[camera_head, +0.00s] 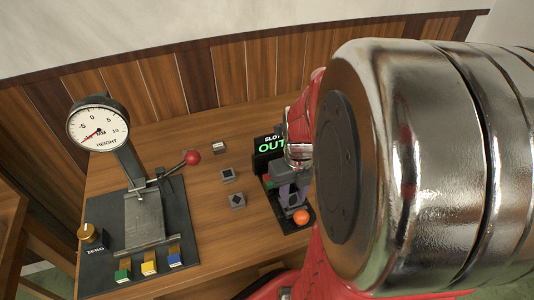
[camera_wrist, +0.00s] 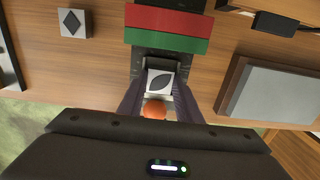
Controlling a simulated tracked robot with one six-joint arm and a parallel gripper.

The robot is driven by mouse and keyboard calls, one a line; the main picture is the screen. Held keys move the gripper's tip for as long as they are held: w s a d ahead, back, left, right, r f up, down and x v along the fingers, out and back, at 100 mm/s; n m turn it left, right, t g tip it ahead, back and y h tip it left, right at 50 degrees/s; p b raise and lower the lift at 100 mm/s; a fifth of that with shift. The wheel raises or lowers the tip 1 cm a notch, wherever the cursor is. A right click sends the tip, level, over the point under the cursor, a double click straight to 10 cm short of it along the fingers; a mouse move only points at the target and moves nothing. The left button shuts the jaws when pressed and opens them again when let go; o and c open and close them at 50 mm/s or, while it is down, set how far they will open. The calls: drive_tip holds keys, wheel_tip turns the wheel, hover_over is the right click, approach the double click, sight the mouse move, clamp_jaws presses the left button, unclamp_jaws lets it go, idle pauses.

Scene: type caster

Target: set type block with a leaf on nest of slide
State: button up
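The type block with a leaf (camera_wrist: 160,82) has a pale top with a dark leaf and sits between my fingertips in the wrist view. My gripper (camera_wrist: 160,88) has a dark finger against each side of it and looks shut on it. The block is over the dark track of the slide (camera_wrist: 151,65), close behind the orange knob (camera_wrist: 155,110). In the head view my gripper (camera_head: 291,197) points down at the slide, just behind the orange knob (camera_head: 301,217). The nest is mostly hidden under the block, and I cannot tell whether the block touches it.
A red and green bar (camera_wrist: 167,28) crosses the slide. A sign reading OUT (camera_head: 270,146) stands behind. Several other blocks, one with a diamond (camera_head: 237,200), lie left of the slide. A height gauge (camera_head: 98,125) stands further left. A grey plate (camera_wrist: 268,95) lies right.

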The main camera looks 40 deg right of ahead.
sight(293, 202)
drive_tip(key=r, duration=1.2)
drive_tip(key=shift+s+a, duration=0.1)
drive_tip(key=shift+s, duration=0.2)
drive_tip(key=a+r+m+t, duration=0.1)
drive_tip(key=a+m, duration=0.5)
drive_tip(key=m, duration=0.5)
drive_tip(key=w+a+r+m+t, duration=0.1)
drive_tip(key=a+r+m+t, duration=0.1)
drive_tip(key=a+m, duration=0.4)
drive_tip(key=w+a+r+m+t, duration=0.1)
drive_tip(key=a+m, duration=0.5)
drive_tip(key=m, duration=0.9)
drive_tip(key=shift+w+a+r+m+t, duration=0.15)
drive_tip(key=shift+m+t, duration=0.15)
drive_tip(key=shift+t, duration=0.4)
